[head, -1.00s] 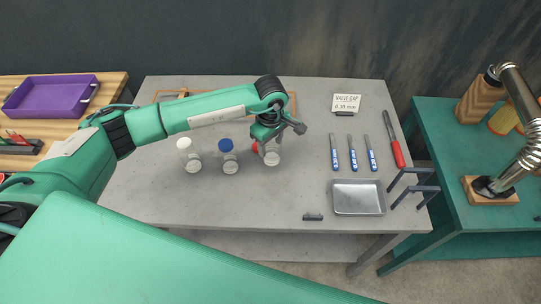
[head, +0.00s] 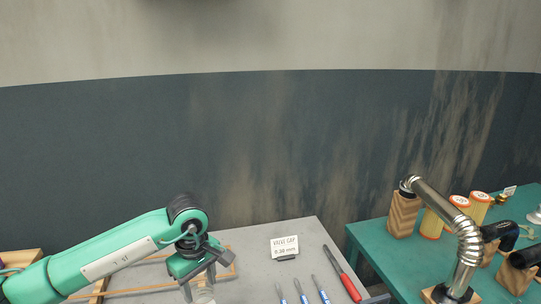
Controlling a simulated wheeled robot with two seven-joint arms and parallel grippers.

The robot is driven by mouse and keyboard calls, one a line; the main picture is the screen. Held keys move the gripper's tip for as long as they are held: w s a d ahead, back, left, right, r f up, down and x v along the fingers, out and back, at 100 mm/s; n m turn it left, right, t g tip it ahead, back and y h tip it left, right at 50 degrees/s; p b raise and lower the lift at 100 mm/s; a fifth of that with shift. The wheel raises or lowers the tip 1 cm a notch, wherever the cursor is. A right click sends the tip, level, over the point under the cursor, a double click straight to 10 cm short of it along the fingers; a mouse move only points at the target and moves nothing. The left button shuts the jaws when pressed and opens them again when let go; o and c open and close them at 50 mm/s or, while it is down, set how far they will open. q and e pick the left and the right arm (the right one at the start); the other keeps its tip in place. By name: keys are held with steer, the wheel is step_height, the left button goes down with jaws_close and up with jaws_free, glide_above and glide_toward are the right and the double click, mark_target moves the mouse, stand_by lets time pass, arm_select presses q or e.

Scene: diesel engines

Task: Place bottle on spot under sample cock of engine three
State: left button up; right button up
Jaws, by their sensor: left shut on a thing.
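My left gripper (head: 198,283) reaches in from the left, low in the head view, over the grey table (head: 250,262). It points down and is shut on a bottle (head: 205,297), whose pale, clear top part shows between and just below the fingers. The rest of the bottle is cut off by the bottom edge, so I cannot tell whether it touches the table. No engine, sample cock or marked spot is in view. My right gripper is not in view.
A "VALVE GAP" card (head: 285,246) stands on the table, with blue-handled feeler tools (head: 301,291) and a red-handled tool (head: 349,287) in front. A teal table (head: 385,245) at the right holds a metal pipe (head: 466,240) and orange-white filters (head: 478,208). A dark wall closes the back.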

arm_select(q)
steer(key=s+a+f+m, duration=0.3)
steer(key=s+f+m, duration=0.4)
steer(key=s+m, duration=0.3)
steer(key=shift+a, duration=0.35)
steer(key=shift+r, duration=0.1)
